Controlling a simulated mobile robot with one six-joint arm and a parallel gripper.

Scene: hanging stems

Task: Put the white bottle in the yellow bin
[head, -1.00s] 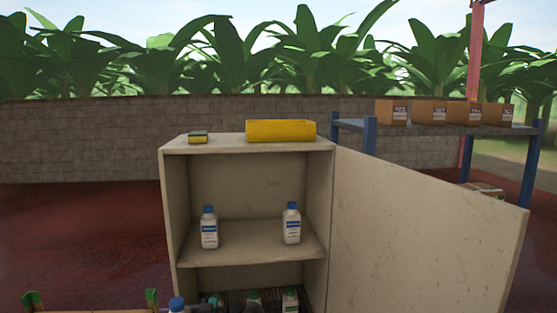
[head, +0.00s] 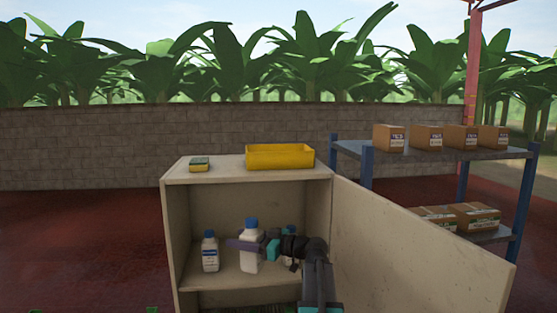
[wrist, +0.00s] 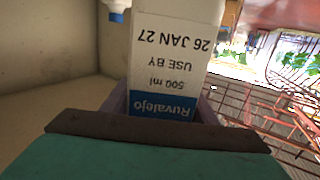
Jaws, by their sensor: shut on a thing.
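A white bottle (head: 250,256) with a blue cap is upright in front of the cabinet's middle opening in the head view. My gripper (head: 250,245) is shut around its body. The wrist view shows its white side and blue label (wrist: 175,55) close up and inverted. The yellow bin (head: 280,157) sits on the cabinet top, above and behind the held bottle. Its inside floor is hidden. A second white bottle (head: 210,254) stands on the shelf to the left. Another blue-capped bottle (head: 291,229) is mostly hidden behind my arm.
The cabinet (head: 215,177) has its door (head: 415,250) open to the right, beside my arm. A yellow-green sponge (head: 199,164) lies left of the bin. A rack (head: 440,151) with several cardboard boxes stands at right. Space above the bin is clear.

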